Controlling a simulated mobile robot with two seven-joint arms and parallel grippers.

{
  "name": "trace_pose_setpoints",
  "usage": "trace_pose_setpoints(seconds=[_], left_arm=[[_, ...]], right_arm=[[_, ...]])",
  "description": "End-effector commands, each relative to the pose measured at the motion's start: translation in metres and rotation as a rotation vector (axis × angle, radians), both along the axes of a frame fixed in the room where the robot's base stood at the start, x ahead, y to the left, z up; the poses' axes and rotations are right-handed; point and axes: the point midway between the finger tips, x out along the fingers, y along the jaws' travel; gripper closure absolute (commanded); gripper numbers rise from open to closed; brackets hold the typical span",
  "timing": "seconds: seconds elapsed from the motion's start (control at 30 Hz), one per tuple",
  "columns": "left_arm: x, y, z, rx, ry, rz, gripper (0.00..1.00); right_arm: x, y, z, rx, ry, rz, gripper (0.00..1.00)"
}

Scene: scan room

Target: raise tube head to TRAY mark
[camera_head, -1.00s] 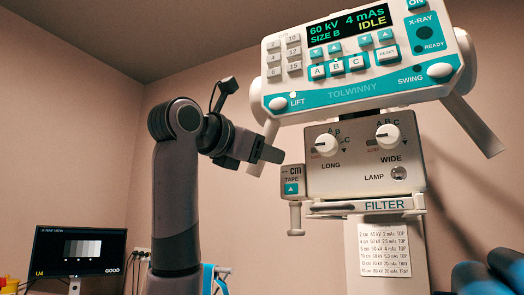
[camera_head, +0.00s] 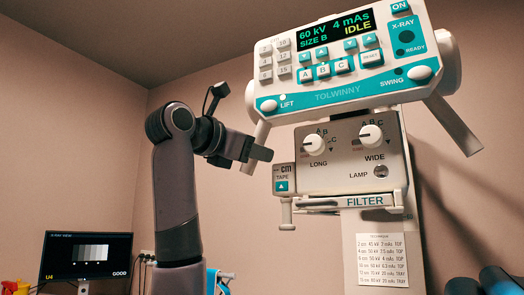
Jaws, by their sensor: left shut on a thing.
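The tube head (camera_head: 345,160) is a white and teal unit with a sloped console on top and a collimator box with LONG and WIDE knobs below. It hangs on a pale column (camera_head: 420,230). My left gripper (camera_head: 260,153) is shut on the white left handle (camera_head: 250,165), below the LIFT label. The LIFT lamp (camera_head: 282,97) looks white. A cm TAPE box (camera_head: 284,178) with a pull grip hangs at the collimator's left side. I cannot make out a TRAY height mark on the column. My right gripper is not in view.
The console display (camera_head: 335,27) reads 60 kV, 4 mAs, SIZE B, IDLE. A technique chart (camera_head: 382,260) is on the column under the FILTER slot (camera_head: 365,200). A monitor (camera_head: 88,255) stands lower left. Dark blue rounded shapes (camera_head: 490,280) show lower right.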

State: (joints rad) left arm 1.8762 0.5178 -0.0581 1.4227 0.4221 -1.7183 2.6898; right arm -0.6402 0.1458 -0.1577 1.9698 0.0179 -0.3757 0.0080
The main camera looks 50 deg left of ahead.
Motion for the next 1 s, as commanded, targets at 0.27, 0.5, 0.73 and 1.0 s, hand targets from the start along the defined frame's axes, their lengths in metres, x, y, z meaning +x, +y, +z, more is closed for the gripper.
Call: trace_pose_setpoints(seconds=[0.27,0.5,0.73,1.0], left_arm=[[-0.001,0.006,0.043,0.001,-0.007,-0.002,1.0],[-0.001,0.006,0.081,0.001,-0.007,-0.003,1.0],[-0.001,0.006,0.108,0.002,-0.009,-0.003,1.0],[-0.001,0.007,0.117,0.002,-0.008,-0.002,1.0]], right_arm=[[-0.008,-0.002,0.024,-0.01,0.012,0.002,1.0],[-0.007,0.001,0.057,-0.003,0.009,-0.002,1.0],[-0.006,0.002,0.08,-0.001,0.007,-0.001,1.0],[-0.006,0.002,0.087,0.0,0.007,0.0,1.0]])
